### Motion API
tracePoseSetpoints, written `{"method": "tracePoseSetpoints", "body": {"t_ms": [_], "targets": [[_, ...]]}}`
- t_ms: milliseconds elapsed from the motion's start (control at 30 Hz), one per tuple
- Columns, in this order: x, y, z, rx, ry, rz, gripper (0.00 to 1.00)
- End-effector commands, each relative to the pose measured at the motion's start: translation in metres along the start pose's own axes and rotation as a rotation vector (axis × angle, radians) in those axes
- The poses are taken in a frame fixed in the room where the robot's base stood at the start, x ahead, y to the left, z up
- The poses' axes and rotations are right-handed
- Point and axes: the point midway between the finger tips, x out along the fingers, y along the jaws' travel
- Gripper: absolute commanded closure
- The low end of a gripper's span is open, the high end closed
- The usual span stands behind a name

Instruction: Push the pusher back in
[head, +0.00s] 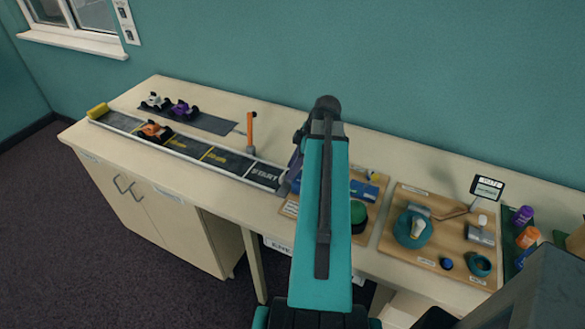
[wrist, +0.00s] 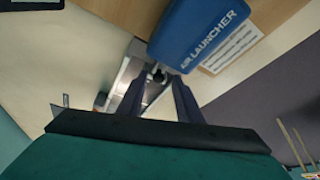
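The blue air launcher (wrist: 205,32), with its name in white letters, lies just beyond my gripper in the wrist view. In the head view a blue part of it (head: 367,190) shows right of my teal arm, which hides much of it. My gripper (wrist: 159,82) has its two dark fingers apart, with a gap between the tips. A small dark knob (wrist: 157,77) shows in that gap, close to the launcher's near end; it may be the pusher. I cannot tell whether the fingers touch it.
The track (head: 228,160) runs left from the launcher to a yellow end block (head: 97,110). An orange car (head: 155,131) sits on it. White (head: 155,101) and purple (head: 184,109) cars stand behind. An orange post (head: 250,130) stands near START. A board of parts (head: 405,252) lies right.

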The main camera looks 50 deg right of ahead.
Motion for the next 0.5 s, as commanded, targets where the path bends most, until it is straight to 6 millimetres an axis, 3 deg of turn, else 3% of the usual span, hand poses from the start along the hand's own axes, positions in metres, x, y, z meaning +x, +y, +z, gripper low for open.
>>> {"method": "tracePoseSetpoints", "body": {"t_ms": [500], "targets": [[-0.046, 0.002, 0.001, -0.001, -0.002, 0.005, 0.66]]}}
